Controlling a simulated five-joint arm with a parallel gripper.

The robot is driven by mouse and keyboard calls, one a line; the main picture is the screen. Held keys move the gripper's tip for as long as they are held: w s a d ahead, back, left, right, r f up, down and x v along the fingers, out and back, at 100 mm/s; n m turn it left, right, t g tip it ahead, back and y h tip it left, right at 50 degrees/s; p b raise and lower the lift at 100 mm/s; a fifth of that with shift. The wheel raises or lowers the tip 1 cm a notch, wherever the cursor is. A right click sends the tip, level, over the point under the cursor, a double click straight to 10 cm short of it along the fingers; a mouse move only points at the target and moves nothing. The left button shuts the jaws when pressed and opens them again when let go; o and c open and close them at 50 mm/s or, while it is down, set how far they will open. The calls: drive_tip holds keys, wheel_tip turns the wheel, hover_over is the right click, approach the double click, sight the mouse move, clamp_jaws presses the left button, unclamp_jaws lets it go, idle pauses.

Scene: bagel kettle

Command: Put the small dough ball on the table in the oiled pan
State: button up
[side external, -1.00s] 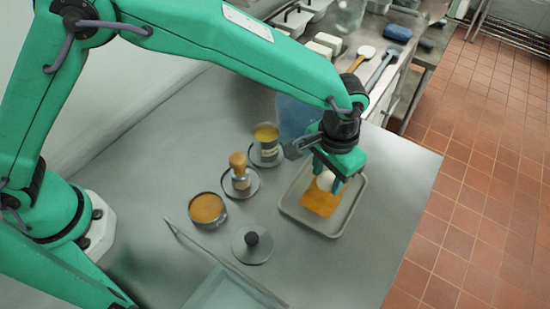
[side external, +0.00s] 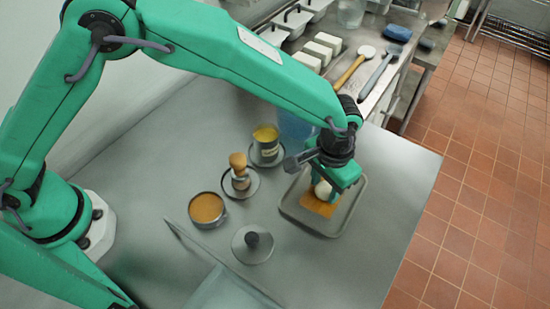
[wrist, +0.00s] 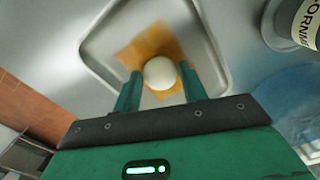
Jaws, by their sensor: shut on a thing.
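The small dough ball (wrist: 160,73) is white and round, and it sits between the two fingers of my gripper (wrist: 160,82) in the wrist view. In the side view the ball (side external: 323,189) shows just below my gripper (side external: 334,186), which is shut on it. The pan (side external: 338,226) is a grey shallow tray with an orange-brown oiled patch (side external: 318,205) on its floor. My gripper and the ball are over this patch, inside the pan's rim. I cannot tell if the ball touches the pan floor.
Left of the pan stand a labelled tin (side external: 266,148), a wooden-handled brush (side external: 239,172), a round container of orange-brown contents (side external: 207,208) and a grey lid with a black knob (side external: 253,243). A blue translucent container (side external: 296,125) stands behind. The table right of the pan is clear.

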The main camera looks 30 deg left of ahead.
sight(325, 185)
drive_tip(key=shift+f, duration=0.1)
drive_tip(key=o, duration=1)
drive_tip(key=shift+c, duration=0.2)
wheel_tip(325, 185, up, 12)
idle(0.5)
